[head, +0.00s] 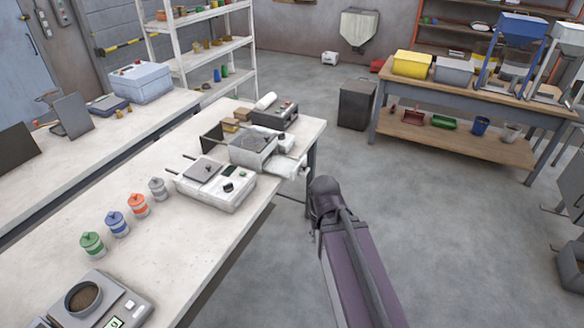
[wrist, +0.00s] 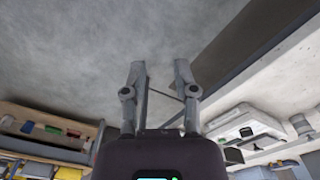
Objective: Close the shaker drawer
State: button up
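In the head view the fingers are mostly hidden by my arm.
A white control unit (head: 215,185) and several coloured jars stand nearer on the bench (head: 180,245). A scale (head: 100,305) is at the front. A dark bin (head: 356,104) and another table (head: 470,90) stand beyond. The floor right of the bench is mostly clear.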

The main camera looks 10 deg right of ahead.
jog(key=shift+f, duration=0.25)
grip_shut()
jog(key=shift+f+b, duration=0.6)
jog(key=shift+b, duration=0.2)
jog(key=shift+a, duration=0.1)
